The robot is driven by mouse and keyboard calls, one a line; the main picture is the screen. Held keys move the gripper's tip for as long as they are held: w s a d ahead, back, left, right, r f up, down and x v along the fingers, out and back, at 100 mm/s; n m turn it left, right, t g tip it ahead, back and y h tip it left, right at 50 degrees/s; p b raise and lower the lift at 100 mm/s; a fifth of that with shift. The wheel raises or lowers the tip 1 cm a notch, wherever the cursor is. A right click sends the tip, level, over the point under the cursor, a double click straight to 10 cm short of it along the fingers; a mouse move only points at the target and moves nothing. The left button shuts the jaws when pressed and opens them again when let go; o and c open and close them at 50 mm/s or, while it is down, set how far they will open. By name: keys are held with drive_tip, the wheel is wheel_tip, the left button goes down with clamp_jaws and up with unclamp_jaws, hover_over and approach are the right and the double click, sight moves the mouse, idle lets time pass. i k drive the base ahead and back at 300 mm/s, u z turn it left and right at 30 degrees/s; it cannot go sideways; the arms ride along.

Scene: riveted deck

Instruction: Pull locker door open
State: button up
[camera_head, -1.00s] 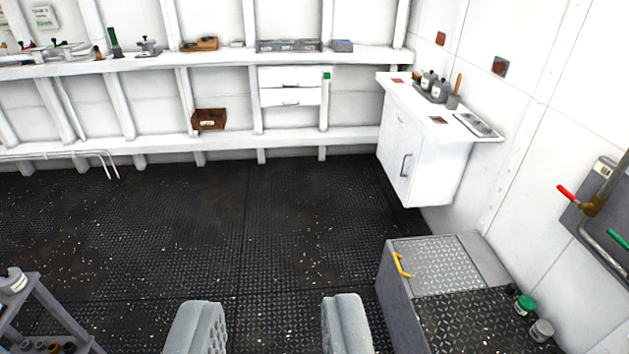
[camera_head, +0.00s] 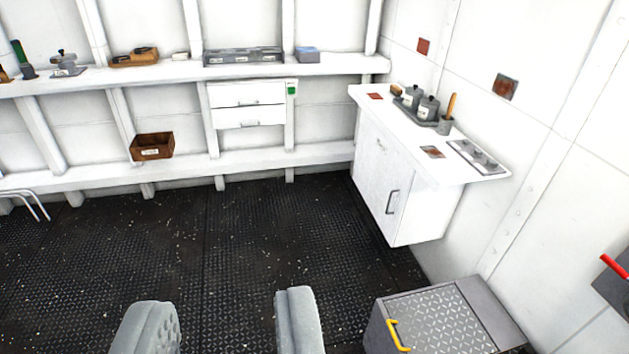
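A white wall locker (camera_head: 432,215) hangs below a white counter at the right of the back wall. Its door (camera_head: 376,190) faces left and looks shut, with a grey bar handle (camera_head: 392,202) near the door's right edge. My gripper (camera_head: 217,312) shows at the bottom of the picture as two grey fingers set wide apart. It is open, with only dark floor showing between the fingers. It is apart from the locker and its handle, which lie farther off and to the right.
A grey box (camera_head: 480,298) with a yellow handle (camera_head: 396,336) stands on the floor at the lower right. The counter (camera_head: 468,165) holds dark canisters (camera_head: 427,107). White drawers (camera_head: 248,106) and a brown bin (camera_head: 152,146) are at the back. The dark floor (camera_head: 270,240) between is clear.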

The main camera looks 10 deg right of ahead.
sight(383, 176)
drive_tip(key=i, duration=3.2)
drive_tip(key=z, duration=1.65)
